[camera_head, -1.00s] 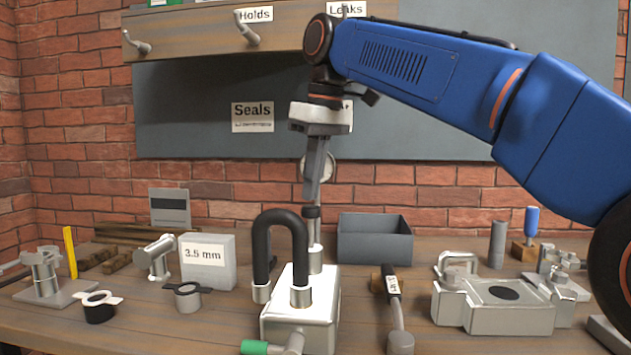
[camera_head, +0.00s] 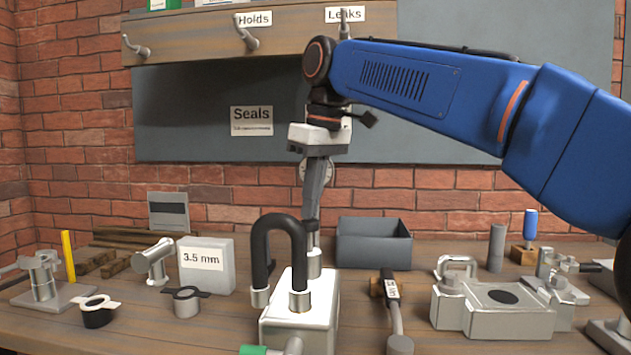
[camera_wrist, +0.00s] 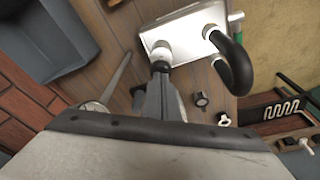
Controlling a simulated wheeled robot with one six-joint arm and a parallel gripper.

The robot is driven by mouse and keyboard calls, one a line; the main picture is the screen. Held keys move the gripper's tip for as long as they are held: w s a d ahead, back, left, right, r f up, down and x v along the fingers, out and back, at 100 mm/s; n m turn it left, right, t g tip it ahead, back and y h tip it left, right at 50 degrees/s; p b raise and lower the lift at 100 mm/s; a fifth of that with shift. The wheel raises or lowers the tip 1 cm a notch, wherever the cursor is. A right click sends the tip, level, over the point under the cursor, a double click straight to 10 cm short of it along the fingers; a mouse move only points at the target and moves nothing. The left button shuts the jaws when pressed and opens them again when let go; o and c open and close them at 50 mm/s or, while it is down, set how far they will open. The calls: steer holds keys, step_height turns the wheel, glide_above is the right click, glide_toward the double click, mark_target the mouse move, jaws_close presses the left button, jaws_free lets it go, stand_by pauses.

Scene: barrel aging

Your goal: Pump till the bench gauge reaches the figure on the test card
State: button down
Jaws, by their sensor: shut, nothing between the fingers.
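The pump is a white block (camera_head: 298,314) with a black U-shaped hose (camera_head: 279,232) and a silver cylinder (camera_head: 314,264) behind it. My gripper (camera_head: 312,219) is shut and empty, pointing down with its tips at the black knob above that cylinder. The wrist view shows the black knob (camera_wrist: 160,66) right at the tips, close above the cylinder (camera_wrist: 160,54). The round bench gauge (camera_head: 326,170) is partly hidden behind my gripper, and I cannot read it. A card headed "Seals" (camera_head: 251,121) hangs on the grey board; its small print is unreadable.
A grey open bin (camera_head: 374,250) stands behind the pump. A lever with a tag (camera_head: 391,290) is to its right, and a metal clamp fixture (camera_head: 493,308) farther right. A grey "3.5 mm" block (camera_head: 207,266) and ring seals (camera_head: 98,311) are left.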

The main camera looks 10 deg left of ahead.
steer(key=shift+x, duration=1.1)
steer(key=shift+s+d, duration=0.1)
steer(key=shift+d, duration=0.1)
steer(key=shift+w+a+v, duration=0.1)
steer(key=shift+a+v, duration=0.05)
steer(key=shift+v, duration=0.7)
steer(key=shift+w+a+v, duration=0.1)
steer(key=shift+a+v, duration=0.05)
steer(key=shift+v, duration=0.65)
steer(key=shift+w+a+v, duration=0.1)
steer(key=shift+a+v, duration=0.05)
steer(key=shift+v, duration=0.7)
steer(key=shift+s+d+x, duration=0.15)
steer(key=shift+d+x, duration=0.05)
steer(key=shift+x, duration=1)
steer(key=shift+s+d+x, duration=0.1)
steer(key=shift+d+x, duration=0.1)
steer(key=shift+x, duration=1)
steer(key=shift+w+a+v, duration=0.1)
steer(key=shift+a+v, duration=0.1)
steer(key=shift+v, duration=1)
steer(key=shift+w+a+v, duration=0.15)
steer(key=shift+a+v, duration=0.05)
steer(key=shift+v, duration=1)
steer(key=shift+r, duration=0.15)
